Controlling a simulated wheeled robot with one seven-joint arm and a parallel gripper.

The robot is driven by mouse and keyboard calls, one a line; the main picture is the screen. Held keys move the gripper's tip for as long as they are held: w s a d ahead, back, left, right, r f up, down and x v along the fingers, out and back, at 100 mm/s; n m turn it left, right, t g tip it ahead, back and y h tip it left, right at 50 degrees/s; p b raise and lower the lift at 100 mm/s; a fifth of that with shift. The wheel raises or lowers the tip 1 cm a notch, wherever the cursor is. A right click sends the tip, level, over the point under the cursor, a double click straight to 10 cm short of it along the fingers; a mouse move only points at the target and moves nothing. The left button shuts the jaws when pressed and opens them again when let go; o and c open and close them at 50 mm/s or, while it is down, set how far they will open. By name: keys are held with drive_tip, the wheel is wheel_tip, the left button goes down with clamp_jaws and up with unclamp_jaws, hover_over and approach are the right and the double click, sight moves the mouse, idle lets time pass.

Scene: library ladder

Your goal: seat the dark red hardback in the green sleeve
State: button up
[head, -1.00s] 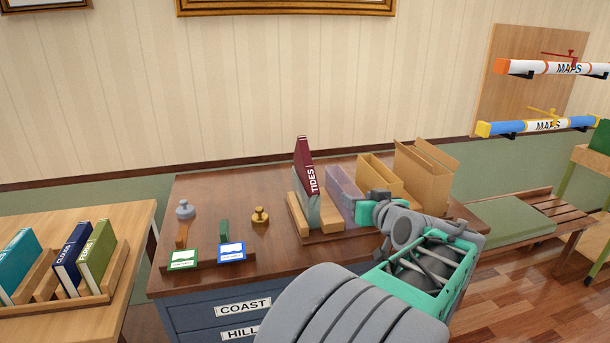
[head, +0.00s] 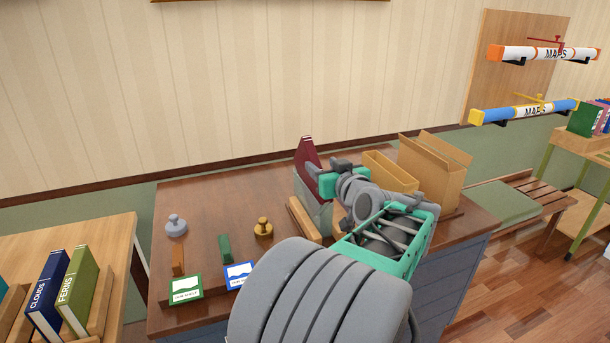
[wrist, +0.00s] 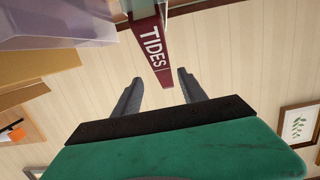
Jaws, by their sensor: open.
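The dark red hardback (head: 308,160), marked TIDES, stands tilted with its lower part in a translucent greenish sleeve (head: 318,210) on the desk. Its upper part sticks out above the sleeve. In the wrist view the book (wrist: 151,45) reaches down toward the gap between my fingers. My gripper (wrist: 160,92) is open and empty, with a finger on either side of the book's line. In the head view my gripper (head: 328,176) is close to the book's right side, and my arm hides part of the sleeve and its stand.
Cardboard boxes (head: 430,170) stand right of the sleeve; a translucent purple sleeve (wrist: 60,25) shows in the wrist view. Stamps, including a brass one (head: 263,228), and cards (head: 186,287) lie on the desk's left. A side table holds books (head: 75,290).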

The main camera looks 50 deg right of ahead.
sight(316, 162)
drive_tip(key=x, duration=0.4)
drive_tip(key=p+x, duration=0.1)
drive_tip(key=x, duration=0.1)
drive_tip(key=shift+w+a, duration=0.2)
drive_tip(key=shift+a, duration=0.25)
drive_tip(key=shift+w+d+f, duration=0.1)
drive_tip(key=shift+w+d, duration=0.15)
drive_tip(key=shift+c, duration=0.3)
clamp_jaws()
